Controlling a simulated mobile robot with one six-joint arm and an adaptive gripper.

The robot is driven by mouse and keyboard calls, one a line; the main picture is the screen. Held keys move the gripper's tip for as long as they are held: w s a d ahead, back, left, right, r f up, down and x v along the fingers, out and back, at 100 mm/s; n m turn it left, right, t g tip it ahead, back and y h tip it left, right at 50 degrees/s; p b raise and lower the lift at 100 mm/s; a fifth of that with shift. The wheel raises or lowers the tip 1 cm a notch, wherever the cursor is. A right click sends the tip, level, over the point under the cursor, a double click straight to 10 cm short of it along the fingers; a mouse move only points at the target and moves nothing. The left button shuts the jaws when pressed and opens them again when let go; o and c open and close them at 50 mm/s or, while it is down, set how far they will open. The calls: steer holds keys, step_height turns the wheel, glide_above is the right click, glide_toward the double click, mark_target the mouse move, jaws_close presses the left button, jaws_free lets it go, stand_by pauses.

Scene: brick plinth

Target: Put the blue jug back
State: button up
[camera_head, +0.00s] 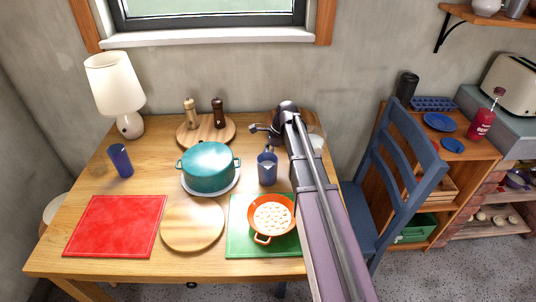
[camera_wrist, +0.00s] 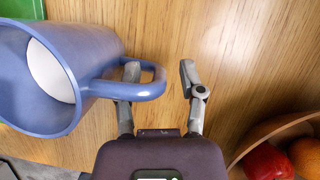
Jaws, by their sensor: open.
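The blue jug (camera_head: 267,170) stands upright on the wooden table, right of the teal pot. It has something white inside. In the wrist view the jug (camera_wrist: 92,50) fills the upper left, its handle (camera_wrist: 150,88) pointing right toward my gripper (camera_wrist: 160,72). The right finger is clear of the jug. In the head view my gripper (camera_head: 262,129) is behind the jug, near the table's back edge.
The teal pot (camera_head: 208,167) is close on the jug's left. An orange pan (camera_head: 267,237) on a green mat (camera_head: 240,240) is in front. A wooden fruit bowl (camera_wrist: 268,130) is right of my gripper. A blue chair (camera_head: 405,160) stands right of the table.

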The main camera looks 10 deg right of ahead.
steer(key=shift+r, duration=0.15)
steer(key=p+v, duration=1.1)
steer(key=v, duration=0.1)
stand_by(0.4)
steer(key=shift+s, duration=0.1)
stand_by(0.6)
steer(key=s+a+n, duration=0.1)
steer(key=s+n, duration=0.1)
steer(key=s, duration=0.1)
steer(key=s+a+n+h, duration=0.1)
steer(key=s+n, duration=0.2)
steer(key=s+a+f+n+h, duration=0.1)
steer(key=s+n, duration=0.1)
steer(key=s, duration=0.1)
steer(key=shift+s+a, duration=0.15)
steer(key=shift+a, duration=0.25)
steer(key=s+a+n+h, duration=0.2)
steer(key=s+n, duration=0.9)
steer(key=s, duration=0.1)
steer(key=shift+f+h, duration=0.25)
steer(key=shift+h, duration=0.05)
steer(key=shift+r+p, duration=0.35)
steer(key=shift+p, duration=0.05)
